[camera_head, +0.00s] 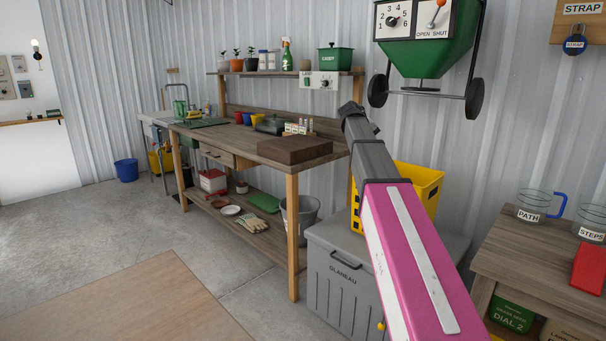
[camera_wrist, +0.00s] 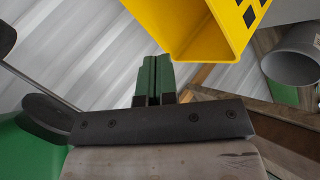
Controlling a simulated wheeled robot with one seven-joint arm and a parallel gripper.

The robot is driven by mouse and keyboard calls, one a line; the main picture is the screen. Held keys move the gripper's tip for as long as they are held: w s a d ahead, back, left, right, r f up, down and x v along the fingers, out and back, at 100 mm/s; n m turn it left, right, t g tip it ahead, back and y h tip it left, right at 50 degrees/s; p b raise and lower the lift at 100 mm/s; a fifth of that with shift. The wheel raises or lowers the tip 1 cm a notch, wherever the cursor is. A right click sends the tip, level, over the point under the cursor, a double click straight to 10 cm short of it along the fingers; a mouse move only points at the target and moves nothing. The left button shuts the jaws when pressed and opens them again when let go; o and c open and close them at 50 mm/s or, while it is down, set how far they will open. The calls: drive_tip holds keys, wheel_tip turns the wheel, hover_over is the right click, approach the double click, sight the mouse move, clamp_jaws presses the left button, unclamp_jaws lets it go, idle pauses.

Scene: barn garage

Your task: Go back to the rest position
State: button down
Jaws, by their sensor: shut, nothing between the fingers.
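My gripper (camera_wrist: 153,78) shows in the wrist view with its two fingers together and nothing between them. In the head view my pink and dark arm reaches up from the lower right, with its dark end in front of the wall beside the workbench (camera_head: 293,215). I cannot make out the fingers there. A yellow crate (camera_head: 426,183) stands behind the arm on a grey chest (camera_head: 345,277) and is partly hidden by it. The crate also shows at the top of the wrist view (camera_wrist: 205,25), apart from the fingers.
A green hopper (camera_head: 428,61) with dark wheels hangs right of my arm's end. A low wooden table (camera_head: 530,258) with a measuring jug (camera_head: 532,204) stands at the right. A grey bucket (camera_head: 300,218) sits under the workbench. The floor (camera_head: 70,240) at left is clear.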

drive_tip(key=s+a+f+y, duration=0.1)
drive_tip(key=s+f, duration=0.3)
drive_tip(key=f, duration=0.5)
drive_tip(key=s+a+f+y, duration=0.1)
drive_tip(key=s+f, duration=0.3)
drive_tip(key=f, duration=0.5)
drive_tip(key=s+a+f+m+g+y, duration=0.1)
drive_tip(key=s+a+f+g+y, duration=0.1)
drive_tip(key=s+f, duration=1.1)
drive_tip(key=s+a+f+g+y, duration=0.2)
drive_tip(key=s+a+f+y, duration=0.2)
drive_tip(key=s+f, duration=0.9)
drive_tip(key=shift+s+a+f+m, duration=0.15)
drive_tip(key=shift+a+f+m, duration=0.2)
drive_tip(key=shift+f, duration=0.4)
